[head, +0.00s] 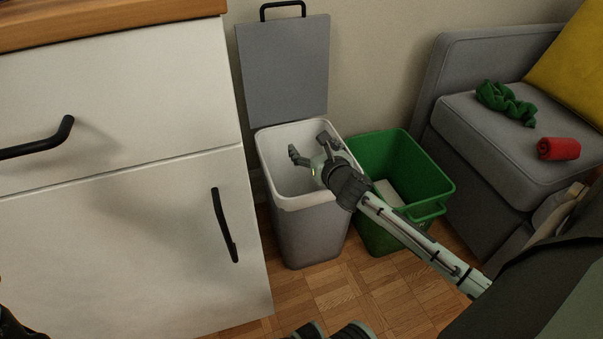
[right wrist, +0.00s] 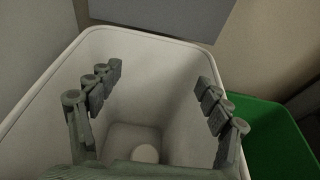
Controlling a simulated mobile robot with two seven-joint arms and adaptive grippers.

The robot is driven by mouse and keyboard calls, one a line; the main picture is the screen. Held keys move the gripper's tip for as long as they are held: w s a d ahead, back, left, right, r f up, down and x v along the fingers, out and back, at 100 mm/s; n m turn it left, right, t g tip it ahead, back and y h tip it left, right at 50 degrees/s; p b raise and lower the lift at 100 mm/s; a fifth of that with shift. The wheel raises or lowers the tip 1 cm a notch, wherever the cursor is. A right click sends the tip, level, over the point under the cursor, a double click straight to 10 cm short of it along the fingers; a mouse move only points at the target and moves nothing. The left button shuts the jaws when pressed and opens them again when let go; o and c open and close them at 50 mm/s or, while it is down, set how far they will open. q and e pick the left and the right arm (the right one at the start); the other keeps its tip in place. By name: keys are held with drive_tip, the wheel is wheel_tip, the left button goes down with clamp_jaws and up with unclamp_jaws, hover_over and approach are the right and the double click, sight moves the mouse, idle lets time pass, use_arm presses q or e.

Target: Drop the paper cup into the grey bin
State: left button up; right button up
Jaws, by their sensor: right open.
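The grey bin (head: 310,230) stands on the floor with its grey lid (head: 285,70) raised against the wall. Its pale rim (right wrist: 40,90) and inside walls fill much of the right wrist view. My right gripper (head: 308,147) is over the bin's mouth with its fingers spread. In the right wrist view the gripper (right wrist: 160,75) has nothing between its fingers. A pale round shape (right wrist: 145,153) lies at the bottom of the bin; it looks like the paper cup, partly hidden by the gripper body.
A green bin (head: 425,180) with a white item (head: 388,193) inside stands close on the right. A white cabinet (head: 110,240) is on the left. A grey sofa (head: 470,130) at the right holds a green cloth (head: 505,102) and a red roll (head: 558,149).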

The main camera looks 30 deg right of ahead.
drive_tip(key=v, duration=1.2)
drive_tip(key=shift+a, duration=0.1)
